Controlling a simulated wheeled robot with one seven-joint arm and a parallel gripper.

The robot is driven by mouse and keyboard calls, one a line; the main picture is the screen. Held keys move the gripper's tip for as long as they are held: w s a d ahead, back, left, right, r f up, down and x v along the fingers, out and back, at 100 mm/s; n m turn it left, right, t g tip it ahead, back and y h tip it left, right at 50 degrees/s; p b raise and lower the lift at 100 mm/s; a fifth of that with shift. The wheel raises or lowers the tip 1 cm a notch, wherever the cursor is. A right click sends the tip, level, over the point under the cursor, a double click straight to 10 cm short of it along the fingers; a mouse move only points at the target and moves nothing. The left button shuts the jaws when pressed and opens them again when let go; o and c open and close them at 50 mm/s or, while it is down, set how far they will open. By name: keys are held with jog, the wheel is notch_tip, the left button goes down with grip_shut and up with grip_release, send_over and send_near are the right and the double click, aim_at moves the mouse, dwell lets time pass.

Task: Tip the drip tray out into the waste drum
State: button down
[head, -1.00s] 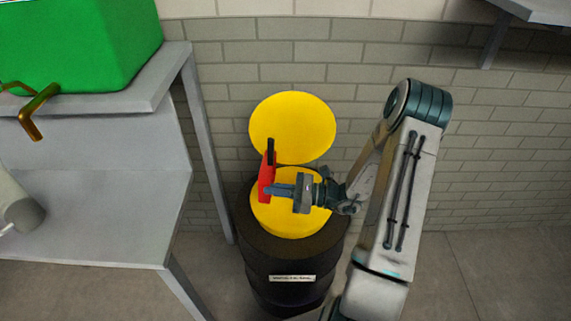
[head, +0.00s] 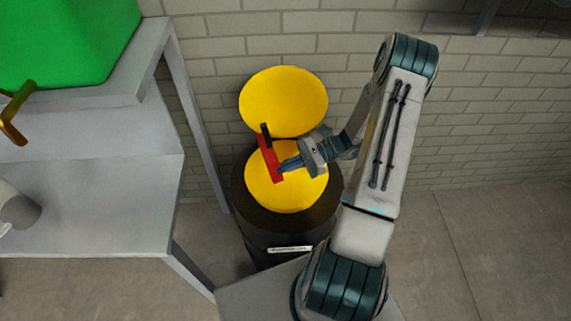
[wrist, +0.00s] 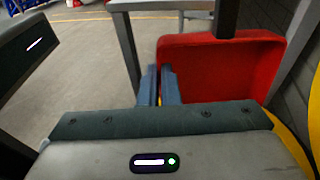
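The red drip tray (head: 269,164) is held on its side, nearly edge-on in the head view, above the yellow funnel mouth of the waste drum (head: 300,190). A black bar stands at its upper end. My gripper (head: 283,165) reaches in from the right, its fingers at the tray's side. The wrist view shows the red tray (wrist: 225,65) beyond the closely spaced fingers (wrist: 160,85), shut on its edge. The dark drum (head: 255,228) stands upright on the floor with its round yellow lid (head: 284,100) raised behind. The tray's contents cannot be made out.
A grey metal bench (head: 90,190) with an upper shelf stands left of the drum. A green tank (head: 65,40) with a brass tap (head: 16,115) sits on that shelf. A brick wall (head: 460,120) is close behind; floor at right is clear.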

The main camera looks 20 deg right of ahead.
aim_at(270, 169)
jog(key=a+h+p, duration=0.1)
jog(key=h, duration=0.1)
jog(key=a+r+h+p, duration=0.1)
jog(key=a+h+p, duration=0.1)
jog(key=shift+a+h, duration=0.15)
jog(key=shift+h, duration=0.25)
jog(key=a+h, duration=0.1)
jog(key=h+p, duration=0.1)
jog(key=shift+a+f+h, duration=0.3)
jog(key=shift+a+h, duration=0.05)
jog(key=shift+h, duration=0.05)
jog(key=a+f+h+p, duration=0.1)
jog(key=h, duration=0.1)
jog(key=f+h+p, duration=0.1)
jog(key=h+p, duration=0.1)
jog(key=h, duration=0.1)
jog(key=a+f+h+p, duration=0.1)
jog(key=h+p, duration=0.1)
jog(key=shift+w+a+g+h, duration=0.1)
jog(key=shift+a+g+h, duration=0.2)
jog(key=shift+a+f+h+p, duration=0.1)
jog(key=shift+f+h+p, duration=0.5)
jog(key=shift+p, duration=0.45)
